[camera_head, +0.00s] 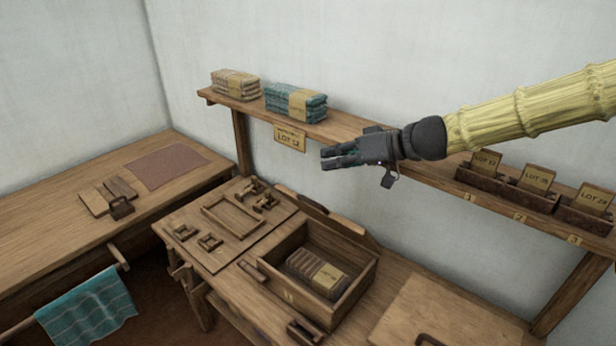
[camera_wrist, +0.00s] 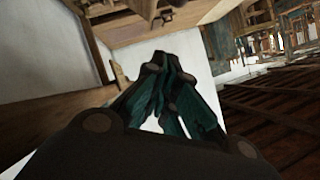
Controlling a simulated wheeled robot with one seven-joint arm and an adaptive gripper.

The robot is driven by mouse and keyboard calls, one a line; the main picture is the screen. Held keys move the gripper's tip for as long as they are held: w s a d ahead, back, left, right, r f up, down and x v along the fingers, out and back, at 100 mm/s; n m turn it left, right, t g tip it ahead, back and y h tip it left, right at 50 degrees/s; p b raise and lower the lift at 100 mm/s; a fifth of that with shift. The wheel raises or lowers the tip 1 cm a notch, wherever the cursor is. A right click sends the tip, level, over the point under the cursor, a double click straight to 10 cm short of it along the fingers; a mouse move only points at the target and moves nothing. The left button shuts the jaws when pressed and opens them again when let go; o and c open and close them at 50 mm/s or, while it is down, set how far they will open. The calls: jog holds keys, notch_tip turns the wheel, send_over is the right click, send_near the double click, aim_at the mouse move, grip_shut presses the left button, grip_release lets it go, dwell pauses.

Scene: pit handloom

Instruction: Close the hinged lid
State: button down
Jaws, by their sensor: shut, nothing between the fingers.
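A wooden box (camera_head: 357,292) stands open on the bench. Its hinged lid (camera_head: 325,215) is swung up along the box's back edge, seen nearly edge-on. Inside the box lies a striped folded cloth bundle with a paper label (camera_head: 318,272). My gripper (camera_head: 324,159) is in the air above and behind the lid, in front of the wall shelf, pointing left. Its fingers are shut and empty, touching nothing. In the wrist view the closed fingers (camera_wrist: 162,62) fill the middle; the box and lid cannot be made out there.
The wall shelf (camera_head: 350,128) holds folded cloth stacks (camera_head: 296,102) and small labelled bins (camera_head: 508,191). A tray (camera_head: 232,219) and small wooden pieces lie left of the box. A side table (camera_head: 60,218) stands at left. The air above the box is clear.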

jog(key=a+f+p, duration=0.1)
jog(key=a+f, duration=0.1)
jog(key=a+f+p, duration=0.1)
jog(key=a+f, duration=0.1)
jog(key=a, duration=0.1)
jog(key=shift+a+f, duration=0.1)
jog(key=shift+f, duration=0.15)
jog(key=shift+s+a+f, duration=0.1)
jog(key=shift+s+f, duration=0.25)
jog(key=shift+f, duration=0.25)
jog(key=shift+s+f, duration=0.1)
jog(key=shift+f, duration=0.1)
